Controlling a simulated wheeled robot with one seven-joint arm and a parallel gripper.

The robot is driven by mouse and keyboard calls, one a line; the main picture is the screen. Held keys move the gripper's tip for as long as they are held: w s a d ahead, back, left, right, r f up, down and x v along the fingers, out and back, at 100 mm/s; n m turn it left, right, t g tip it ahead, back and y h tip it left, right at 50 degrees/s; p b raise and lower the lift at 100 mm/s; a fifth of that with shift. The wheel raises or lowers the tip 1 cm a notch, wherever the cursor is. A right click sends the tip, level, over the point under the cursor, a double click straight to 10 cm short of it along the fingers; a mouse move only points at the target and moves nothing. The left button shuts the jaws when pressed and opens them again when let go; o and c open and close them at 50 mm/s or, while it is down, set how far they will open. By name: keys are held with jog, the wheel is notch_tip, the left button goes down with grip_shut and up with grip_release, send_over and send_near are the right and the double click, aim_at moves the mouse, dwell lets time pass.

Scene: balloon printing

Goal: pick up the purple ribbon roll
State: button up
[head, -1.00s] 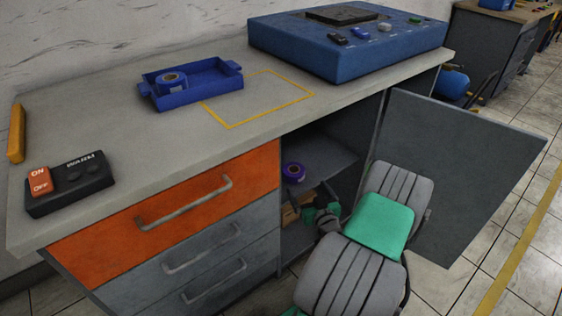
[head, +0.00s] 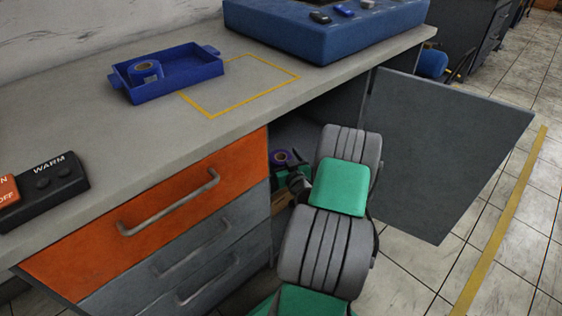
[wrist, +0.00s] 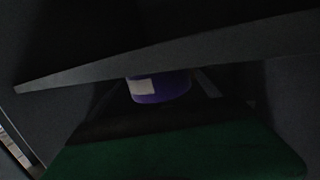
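The purple ribbon roll (head: 280,158) sits on the shelf inside the open cabinet under the counter. My gripper (head: 293,170) is inside the cabinet opening, close in front of the roll and partly covering it. In the wrist view the purple roll (wrist: 163,88) shows a white label. A grey board edge crosses above it and hides its top. My gripper's dark fingers stand apart on either side of the roll; the gripper looks open. The wrist view is very dark, and I cannot tell whether the fingers touch the roll.
The cabinet door (head: 447,150) stands open to the right of my arm. Orange and grey drawers (head: 150,225) are left of the opening. On the counter are a blue tray (head: 180,83) with a blue roll, a blue machine (head: 330,32) and a black switch box (head: 50,190).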

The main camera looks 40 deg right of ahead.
jog(key=c, duration=1.5)
